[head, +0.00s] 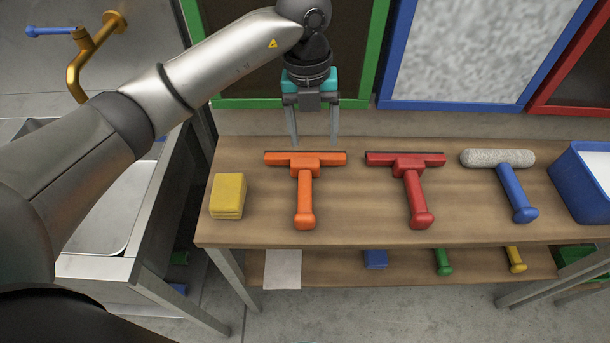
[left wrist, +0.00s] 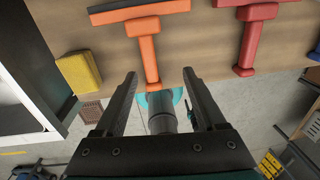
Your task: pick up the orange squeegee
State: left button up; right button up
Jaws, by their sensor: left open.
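The orange squeegee (head: 305,188) lies on the wooden table's upper top, its wide dark-edged head toward the back and its handle toward the front edge. My left gripper (head: 314,141) is open and empty, pointing down behind the squeegee's head near the back edge. It looks apart from the squeegee; its exact height is hard to tell. In the left wrist view, the orange squeegee (left wrist: 148,50) shows beyond my two parted fingers (left wrist: 160,74), with nothing held between them. My right gripper is not in view.
A yellow sponge (head: 228,195) lies left of the orange squeegee. A red squeegee (head: 415,188) and a blue-handled roller (head: 515,190) lie to the right, then a blue bin (head: 583,190). Framed panels stand behind the table (head: 360,225). A sink unit (head: 110,215) is at left.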

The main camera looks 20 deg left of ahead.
pick_arm(q)
jog(key=a+y, duration=0.1)
jog(key=a, duration=0.1)
jog(key=b, duration=0.2)
send_over(305, 176)
jog(key=f, duration=0.8)
jog(key=shift+s+a+f, duration=0.1)
jog(key=shift+s+f, duration=0.1)
jog(key=shift+f, duration=0.05)
jog(key=shift+w+f+b, duration=0.15)
jog(key=shift+f+b, duration=0.3)
jog(key=shift+f, duration=2.75)
grip_shut()
jog(key=shift+r, duration=0.1)
